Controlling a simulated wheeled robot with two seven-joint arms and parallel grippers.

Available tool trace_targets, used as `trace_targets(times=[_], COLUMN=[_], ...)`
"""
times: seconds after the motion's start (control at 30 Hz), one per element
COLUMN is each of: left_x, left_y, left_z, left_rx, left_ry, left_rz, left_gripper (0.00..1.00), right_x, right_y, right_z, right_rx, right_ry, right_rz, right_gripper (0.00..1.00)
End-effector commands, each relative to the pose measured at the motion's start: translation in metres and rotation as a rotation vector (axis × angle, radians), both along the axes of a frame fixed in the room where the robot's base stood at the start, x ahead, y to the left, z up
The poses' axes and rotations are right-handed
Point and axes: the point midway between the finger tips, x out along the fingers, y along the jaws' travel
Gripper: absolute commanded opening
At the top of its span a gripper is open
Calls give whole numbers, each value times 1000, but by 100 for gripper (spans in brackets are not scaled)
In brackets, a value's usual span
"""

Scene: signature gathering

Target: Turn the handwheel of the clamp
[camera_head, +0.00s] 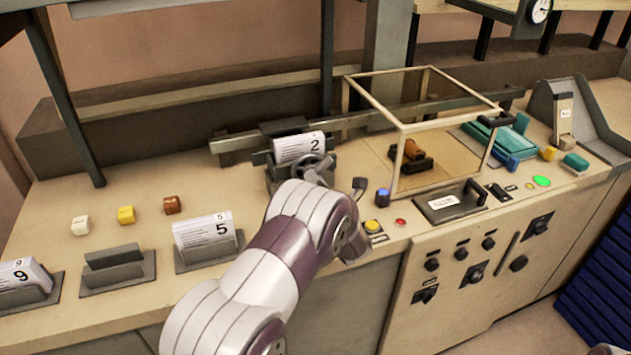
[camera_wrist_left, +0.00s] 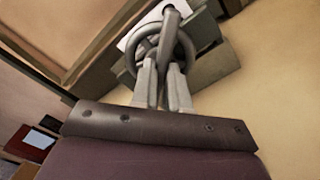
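The clamp (camera_head: 268,158) stands near the back of the bench and holds a white card marked 2 (camera_head: 300,147). Its grey handwheel (camera_head: 317,170) faces the front. In the left wrist view the handwheel (camera_wrist_left: 186,38) lies straight ahead of my left gripper (camera_wrist_left: 163,75). The two pale fingers stand on either side of a grey bar of the wheel, with little or no gap seen. In the head view my left arm hides the fingers and the wheel's lower part. My right gripper is not in view.
A clear-sided case (camera_head: 400,125) stands right of the clamp. A card stand marked 5 (camera_head: 205,240) is to its left. A blue knob (camera_head: 382,196), yellow button (camera_head: 377,227) and red button (camera_head: 401,222) lie near the front edge. Small blocks (camera_head: 126,215) sit at left.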

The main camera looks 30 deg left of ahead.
Motion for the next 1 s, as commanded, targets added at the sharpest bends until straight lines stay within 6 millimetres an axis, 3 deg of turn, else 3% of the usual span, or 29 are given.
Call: trace_targets(times=[0.37,1.0], left_x=[0,-1], left_y=[0,0], left_z=[-2,-2], left_rx=[51,416], left_ry=[59,488], left_rz=[0,1], left_gripper=[0,0], right_x=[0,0], right_y=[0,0], right_z=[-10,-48], right_rx=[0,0], right_ry=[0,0], right_rz=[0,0], right_gripper=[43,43])
